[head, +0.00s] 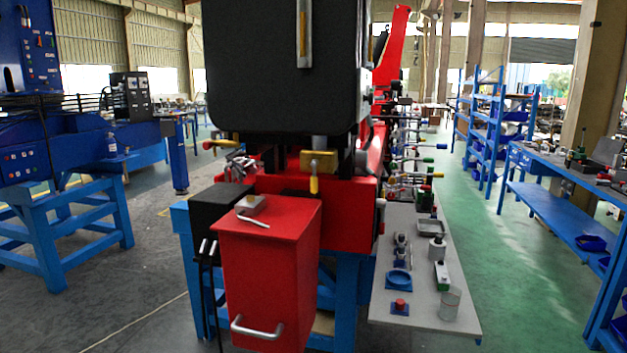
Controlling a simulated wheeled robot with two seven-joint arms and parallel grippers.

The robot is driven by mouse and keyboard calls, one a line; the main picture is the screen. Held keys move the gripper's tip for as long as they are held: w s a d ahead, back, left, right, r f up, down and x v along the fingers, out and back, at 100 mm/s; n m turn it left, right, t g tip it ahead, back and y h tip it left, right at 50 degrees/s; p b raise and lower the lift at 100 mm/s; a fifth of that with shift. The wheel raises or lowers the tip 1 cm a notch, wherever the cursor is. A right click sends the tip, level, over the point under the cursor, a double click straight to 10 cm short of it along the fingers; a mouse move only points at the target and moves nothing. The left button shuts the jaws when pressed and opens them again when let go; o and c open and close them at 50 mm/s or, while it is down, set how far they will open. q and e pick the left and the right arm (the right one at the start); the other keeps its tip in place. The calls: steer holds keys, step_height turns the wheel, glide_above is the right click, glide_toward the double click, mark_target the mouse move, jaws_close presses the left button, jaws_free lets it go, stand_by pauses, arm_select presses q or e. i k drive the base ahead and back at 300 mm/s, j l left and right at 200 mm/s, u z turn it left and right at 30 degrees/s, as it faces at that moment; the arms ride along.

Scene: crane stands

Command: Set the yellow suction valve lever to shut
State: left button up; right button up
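A short yellow lever (314,185) hangs straight down below a yellow block (319,160) on the front of the red crane body (350,200), under the big black tank (270,80). A second lever with a yellow grip and a red end (222,142) points out to the left of the tank's lower edge. The picture does not make clear which of these is the suction valve lever, and no label is readable. Neither of my grippers shows in the head view.
A red box (268,265) with a metal handle stands in front of the body, beside a black box (215,205). A grey side table (425,312) with small parts is at the right. Several levers with coloured knobs stick out above it. Green floor (520,270) is open further right.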

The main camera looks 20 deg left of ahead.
mark_target(314, 178)
steer(key=i+l+u, duration=0.15)
steer(key=u, duration=0.3)
steer(key=i+l+u, duration=0.1)
steer(key=u, duration=0.35)
steer(key=l+u, duration=0.45)
steer(key=i+j, duration=0.05)
steer(key=j, duration=0.05)
